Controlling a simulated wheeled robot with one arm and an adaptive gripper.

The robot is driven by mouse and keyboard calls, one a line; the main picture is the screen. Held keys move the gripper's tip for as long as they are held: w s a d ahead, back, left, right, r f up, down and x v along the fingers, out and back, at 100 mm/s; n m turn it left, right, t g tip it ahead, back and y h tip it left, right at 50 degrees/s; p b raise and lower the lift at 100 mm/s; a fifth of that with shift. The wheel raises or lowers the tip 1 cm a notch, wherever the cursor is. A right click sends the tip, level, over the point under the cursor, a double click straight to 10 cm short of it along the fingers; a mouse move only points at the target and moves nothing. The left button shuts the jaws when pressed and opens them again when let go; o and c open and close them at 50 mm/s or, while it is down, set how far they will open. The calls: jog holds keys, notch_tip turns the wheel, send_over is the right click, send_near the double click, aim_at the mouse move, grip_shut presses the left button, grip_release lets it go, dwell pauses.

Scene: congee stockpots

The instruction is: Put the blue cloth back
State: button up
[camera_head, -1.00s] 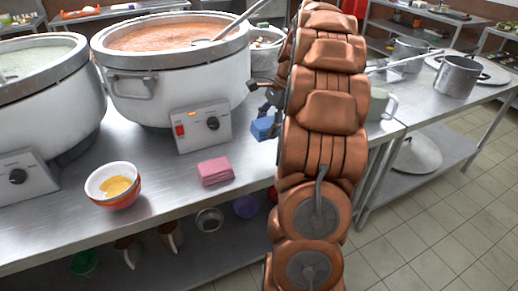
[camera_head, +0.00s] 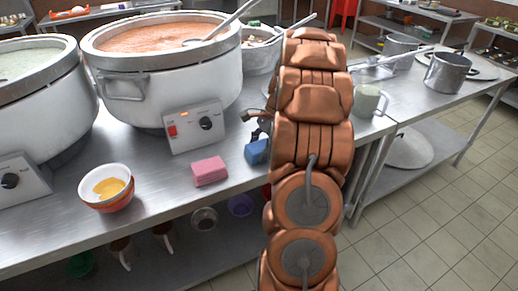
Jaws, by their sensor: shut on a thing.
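The blue cloth (camera_head: 257,152) is a small folded block at the left side of my copper-coloured arm, partly hidden by it. My gripper (camera_head: 257,136) points down above the cloth and is shut on it. The fingers are small and dark, and the arm covers part of them. The cloth is close to the steel counter top, right of a folded pink cloth (camera_head: 209,171) and apart from it. I cannot tell whether the blue cloth touches the counter.
A large pot of orange congee (camera_head: 165,75) with a control box (camera_head: 195,126) stands behind the cloths. A bowl stack (camera_head: 107,188) stands at the left front. A light green mug (camera_head: 369,100) is right of my arm. Counter between bowls and pink cloth is clear.

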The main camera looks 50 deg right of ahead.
jog(key=shift+f, duration=0.1)
jog(key=o, duration=1.2)
jog(key=v, duration=1.2)
jog(key=shift+b, duration=0.35)
